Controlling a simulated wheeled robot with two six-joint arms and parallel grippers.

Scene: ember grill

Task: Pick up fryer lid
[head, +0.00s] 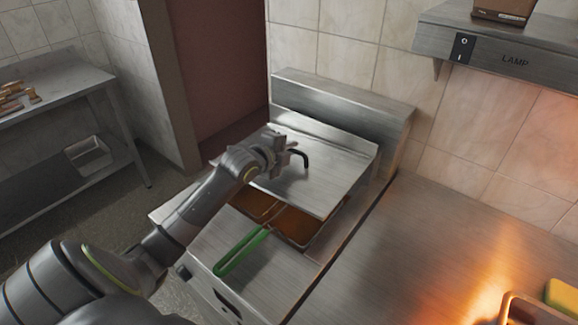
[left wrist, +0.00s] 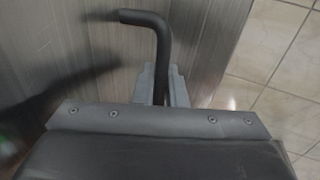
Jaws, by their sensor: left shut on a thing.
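The fryer lid (head: 322,172) is a flat metal sheet with a black bent handle (head: 303,156). It lies over the back part of the fryer, and the front of the oil wells (head: 292,226) shows below its near edge. My left gripper (head: 285,157) is at the handle. In the left wrist view its two fingers (left wrist: 160,86) are shut on the dark handle (left wrist: 158,40), whose bent end points left above them. The lid's brushed metal (left wrist: 70,50) fills the left of that view. My right gripper is not in view.
A green-handled basket (head: 242,252) rests at the fryer's front. A steel counter (head: 440,250) lies to the right, with a yellow sponge-like block (head: 562,296) at its edge. A side table (head: 60,78) stands at the left.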

